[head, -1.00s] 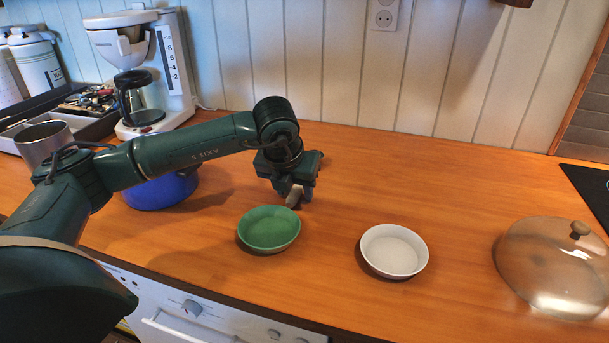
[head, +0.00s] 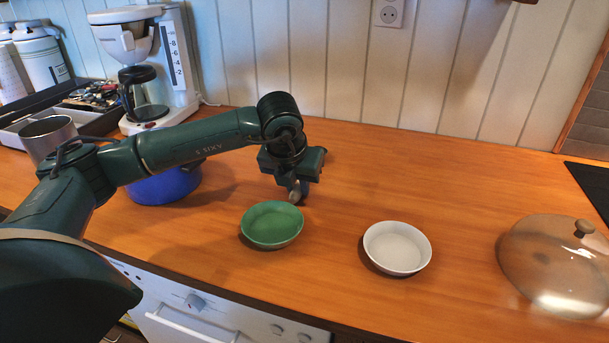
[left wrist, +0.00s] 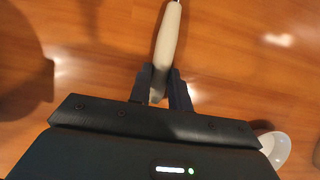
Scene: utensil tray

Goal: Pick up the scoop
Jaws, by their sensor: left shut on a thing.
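My left gripper (head: 297,194) is low over the counter, just behind the green bowl. It is shut on the scoop, whose pale beige handle shows in the left wrist view (left wrist: 167,45). The handle's near end sits between the two dark fingers, and the handle runs away toward the top edge, where a bit of metal begins. The scoop's head is outside the wrist view and hidden behind the gripper in the head view. I cannot tell whether the scoop touches the counter. My right gripper is not in view.
A green bowl (head: 272,226) is close in front of the gripper. A white bowl (head: 397,248) and a glass lid (head: 550,268) lie to the right. A blue pot (head: 165,187), coffee maker (head: 150,70) and metal cup (head: 48,138) stand left. The back middle counter is clear.

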